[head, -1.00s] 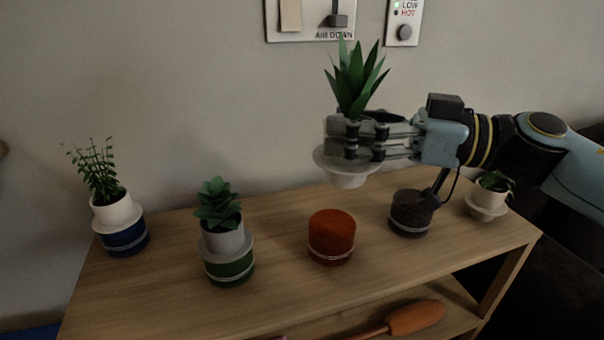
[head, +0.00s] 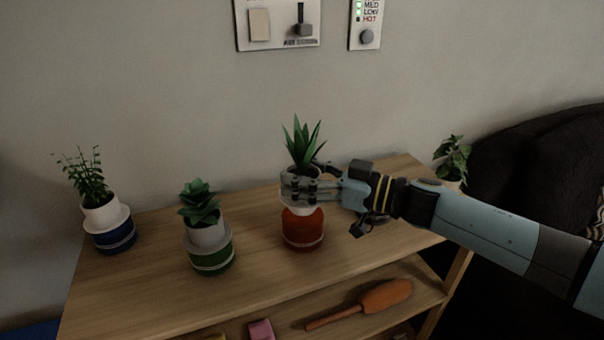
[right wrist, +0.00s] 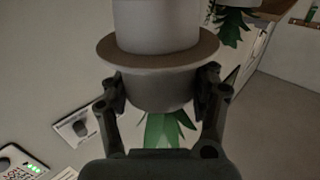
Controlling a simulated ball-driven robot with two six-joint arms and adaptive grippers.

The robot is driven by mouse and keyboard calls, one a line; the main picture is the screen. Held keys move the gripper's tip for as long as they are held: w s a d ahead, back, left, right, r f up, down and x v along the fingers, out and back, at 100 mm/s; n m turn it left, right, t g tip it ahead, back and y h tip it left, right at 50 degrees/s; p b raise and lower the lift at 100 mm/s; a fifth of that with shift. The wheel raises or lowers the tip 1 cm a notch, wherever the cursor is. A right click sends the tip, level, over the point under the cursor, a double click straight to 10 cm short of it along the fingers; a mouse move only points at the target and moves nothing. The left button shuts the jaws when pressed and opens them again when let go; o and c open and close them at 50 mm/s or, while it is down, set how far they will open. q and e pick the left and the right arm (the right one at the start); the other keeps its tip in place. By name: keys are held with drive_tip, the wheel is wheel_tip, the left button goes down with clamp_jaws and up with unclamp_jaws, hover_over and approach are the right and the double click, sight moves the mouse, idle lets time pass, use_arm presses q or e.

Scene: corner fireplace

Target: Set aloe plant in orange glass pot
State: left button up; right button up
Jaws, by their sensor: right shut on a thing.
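The aloe plant (head: 303,143) with long pointed leaves stands in a pale pot (head: 302,208) with a wide collar. My right gripper (head: 299,188) is shut on this pot's upper part, directly above the orange glass pot (head: 303,232) on the shelf top. The aloe is about upright. In the right wrist view, seen upside down, my fingers clasp the pot (right wrist: 158,92) beside its collar, and a bare pale part shows past the collar. In the head view the pot's underside meets or overlaps the orange pot's rim; I cannot tell whether they touch. My left gripper is out of view.
A fern in a blue pot (head: 113,237) and a succulent in a green pot (head: 210,257) stand to the left. Another leafy plant (head: 453,158) is at the right end. An orange-handled tool (head: 385,297) lies on the lower shelf. A switch panel (head: 278,24) is on the wall.

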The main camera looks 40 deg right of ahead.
drive_tip(key=shift+f+b, duration=0.6)
drive_tip(key=shift+f, duration=0.2)
drive_tip(key=shift+f+b, duration=0.75)
drive_tip(key=shift+b, duration=0.15)
drive_tip(key=shift+f, duration=0.45)
drive_tip(key=shift+f, duration=0.6)
drive_tip(key=o, duration=1)
drive_tip(key=shift+s+f, duration=0.1)
